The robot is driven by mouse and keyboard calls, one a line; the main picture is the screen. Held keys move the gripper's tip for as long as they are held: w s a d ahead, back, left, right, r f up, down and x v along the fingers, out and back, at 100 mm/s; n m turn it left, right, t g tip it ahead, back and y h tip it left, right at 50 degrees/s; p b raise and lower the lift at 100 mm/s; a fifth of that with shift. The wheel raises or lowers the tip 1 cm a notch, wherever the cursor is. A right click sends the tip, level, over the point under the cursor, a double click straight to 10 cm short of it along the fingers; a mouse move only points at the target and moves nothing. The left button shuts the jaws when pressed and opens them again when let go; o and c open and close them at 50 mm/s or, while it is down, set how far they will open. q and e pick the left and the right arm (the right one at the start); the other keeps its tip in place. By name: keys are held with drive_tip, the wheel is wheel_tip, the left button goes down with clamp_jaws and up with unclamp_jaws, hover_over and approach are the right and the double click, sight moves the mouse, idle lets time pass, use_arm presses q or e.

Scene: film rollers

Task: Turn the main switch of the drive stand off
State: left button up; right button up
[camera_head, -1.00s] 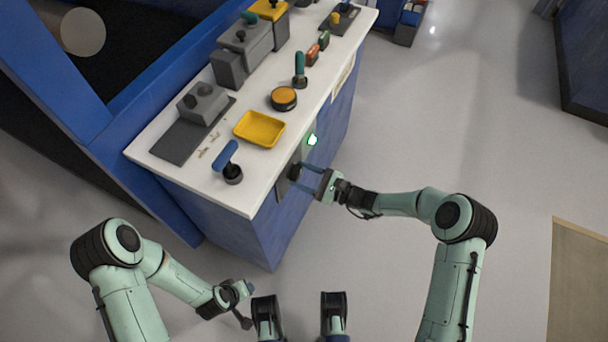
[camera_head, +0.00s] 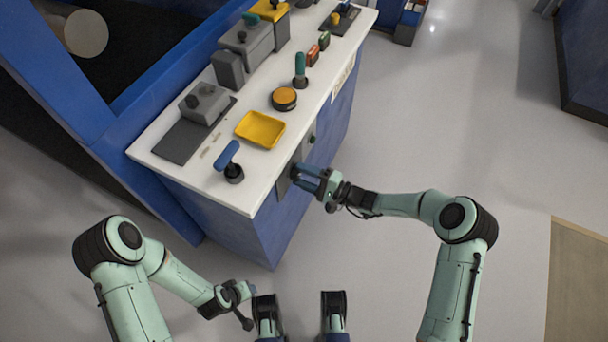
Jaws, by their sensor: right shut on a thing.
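The drive stand (camera_head: 265,235) is a blue cabinet with a white top. On its right-hand side face is a grey switch plate (camera_head: 284,186). The dark main switch on this plate is mostly hidden by my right gripper (camera_head: 298,176), whose blue fingers are shut on it. Above the plate, a small round lamp (camera_head: 312,139) is dark green and not lit. My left gripper (camera_head: 247,291) is low in the view, in front of the stand and away from it; its finger opening cannot be made out.
On the white top are a blue-handled lever (camera_head: 230,162), a yellow tray (camera_head: 261,130), an orange button (camera_head: 284,98), a teal-handled lever (camera_head: 300,71) and grey boxes (camera_head: 203,102). The floor (camera_head: 410,140) to the right of the stand is clear.

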drive_tip(key=shift+n, duration=0.3)
drive_tip(key=o, duration=1.1)
drive_tip(key=shift+c, duration=0.2)
use_arm(q)
drive_tip(key=shift+g+h, duration=0.3)
drive_tip(key=shift+g, duration=0.2)
drive_tip(key=s, duration=0.1)
drive_tip(key=s+d+r+p, duration=0.1)
drive_tip(key=s+r+p, duration=0.1)
drive_tip(key=shift+s+d+r, duration=0.15)
drive_tip(key=shift+d, duration=0.2)
use_arm(e)
drive_tip(key=v, duration=1.3)
drive_tip(key=shift+d, duration=0.2)
drive_tip(key=shift+s, duration=0.1)
use_arm(q)
drive_tip(key=shift+r, duration=0.1)
